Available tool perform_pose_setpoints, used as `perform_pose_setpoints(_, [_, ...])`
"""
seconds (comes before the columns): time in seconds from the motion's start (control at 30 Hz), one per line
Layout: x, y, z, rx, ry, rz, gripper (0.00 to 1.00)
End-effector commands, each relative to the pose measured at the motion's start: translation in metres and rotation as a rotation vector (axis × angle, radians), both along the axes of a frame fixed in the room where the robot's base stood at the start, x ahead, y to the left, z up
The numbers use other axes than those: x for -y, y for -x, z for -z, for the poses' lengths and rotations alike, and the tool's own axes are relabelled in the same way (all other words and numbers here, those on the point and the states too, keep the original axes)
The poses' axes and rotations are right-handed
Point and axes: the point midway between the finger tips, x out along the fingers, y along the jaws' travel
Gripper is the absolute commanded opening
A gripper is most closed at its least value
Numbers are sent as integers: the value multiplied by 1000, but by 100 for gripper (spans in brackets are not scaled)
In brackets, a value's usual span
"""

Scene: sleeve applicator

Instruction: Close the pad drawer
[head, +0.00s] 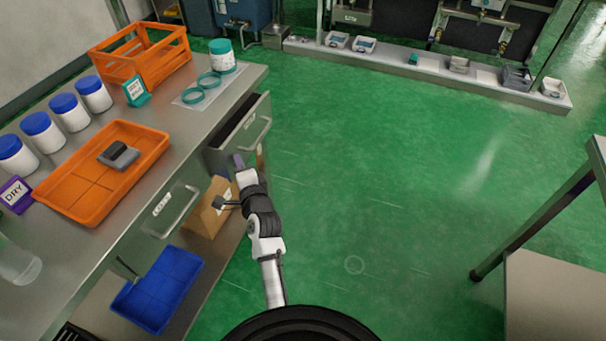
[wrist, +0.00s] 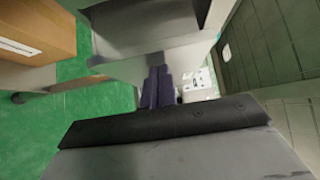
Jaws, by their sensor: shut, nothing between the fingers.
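A grey metal drawer (head: 241,123) under the far end of the bench stands pulled out, its dark inside showing behind the front panel. It has a bar handle (head: 261,134) on its front. My gripper (head: 238,160) is shut and empty, low beside the drawer's near end. In the wrist view the purple fingers (wrist: 158,78) lie together, with their tips by the edge of a grey metal panel (wrist: 150,62). I cannot tell whether they touch it. A second drawer (head: 165,208) with a handle and a small label, nearer along the bench, looks shut.
The bench top (head: 185,130) holds an orange tray (head: 75,203), an orange crate (head: 122,62) and several blue-lidded jars. A cardboard box (head: 207,213) and a blue tray (head: 160,290) sit below. Green floor (head: 380,180) is clear to the right, up to another table (head: 550,295).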

Motion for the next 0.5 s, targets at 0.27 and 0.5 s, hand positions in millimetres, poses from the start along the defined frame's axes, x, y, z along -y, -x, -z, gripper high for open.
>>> perform_pose_setpoints(0.27, [-9, -4, 0, -1, 0, 0, 0])
perform_pose_setpoints(0.5, [-10, -4, 1, -1, 0, 0, 0])
